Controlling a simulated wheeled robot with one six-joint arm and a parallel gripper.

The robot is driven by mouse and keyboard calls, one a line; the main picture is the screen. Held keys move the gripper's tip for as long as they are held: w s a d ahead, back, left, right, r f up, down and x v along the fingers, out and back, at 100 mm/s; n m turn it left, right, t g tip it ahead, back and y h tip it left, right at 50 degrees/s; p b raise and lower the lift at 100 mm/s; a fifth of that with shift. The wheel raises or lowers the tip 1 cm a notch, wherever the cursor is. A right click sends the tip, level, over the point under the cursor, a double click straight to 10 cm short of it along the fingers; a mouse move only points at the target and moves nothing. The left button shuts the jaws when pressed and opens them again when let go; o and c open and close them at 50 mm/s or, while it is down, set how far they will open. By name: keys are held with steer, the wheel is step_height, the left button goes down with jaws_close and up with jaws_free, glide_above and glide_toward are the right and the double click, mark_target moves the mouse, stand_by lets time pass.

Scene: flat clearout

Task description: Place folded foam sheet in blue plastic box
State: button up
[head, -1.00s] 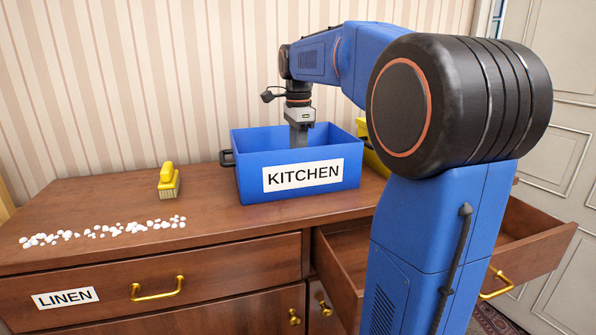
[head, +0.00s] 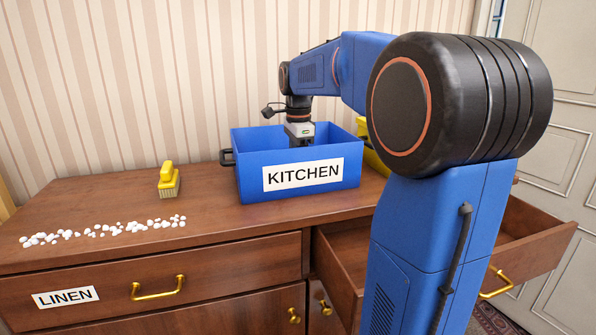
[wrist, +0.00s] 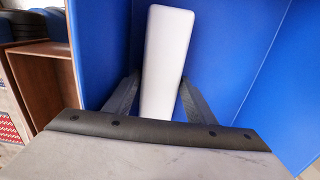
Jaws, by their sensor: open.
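The blue plastic box (head: 215,160), labelled KITCHEN, stands on the dresser top in the head view; its blue inside (wrist: 230,50) fills much of the wrist view. My gripper (head: 300,142) reaches down into the box, its fingertips hidden by the front wall. In the wrist view a long white piece, which looks like the folded foam sheet (wrist: 165,50), lies between the two dark fingers of my gripper (wrist: 160,82). The jaws are open around it. Its lower end is hidden by the gripper body, and the head view does not show it.
A yellow brush (head: 168,180) stands left of the box, with scattered white pebbles (head: 105,229) in front of it. A yellow container (head: 372,158) is partly hidden behind my arm. An open drawer (head: 345,262) juts out at the right.

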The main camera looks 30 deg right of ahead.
steer(key=shift+r, duration=0.1)
step_height(320, 180, up, 12)
stand_by(0.5)
steer(key=shift+d, duration=0.1)
stand_by(0.4)
